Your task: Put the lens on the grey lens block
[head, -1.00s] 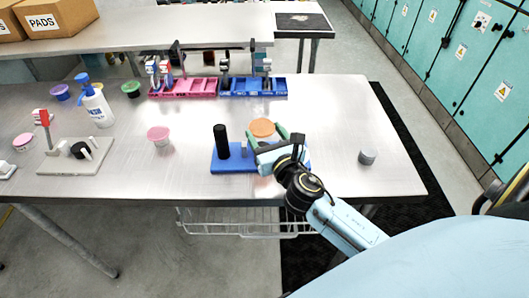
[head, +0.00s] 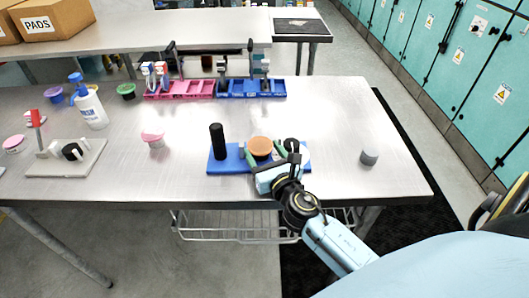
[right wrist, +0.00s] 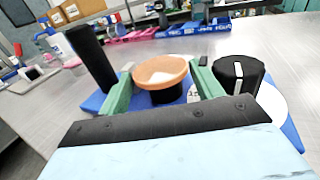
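An orange, shallow round piece (head: 260,147), which looks like the lens, sits on a black support on a blue board; it also shows in the right wrist view (right wrist: 162,72). A small grey cylinder (head: 369,157), which looks like the grey lens block, stands alone on the table to the right. My right gripper (head: 265,152) is open at the orange piece, its two green fingers on either side of it. The fingers also show in the right wrist view (right wrist: 163,82); whether they touch the piece I cannot tell. My left gripper is not in view.
The blue board (head: 228,163) carries a tall black post (head: 217,141) on its left and a black knob (right wrist: 239,74) on its right. Pink (head: 180,90) and blue (head: 250,88) trays stand at the back. The table around the grey cylinder is clear.

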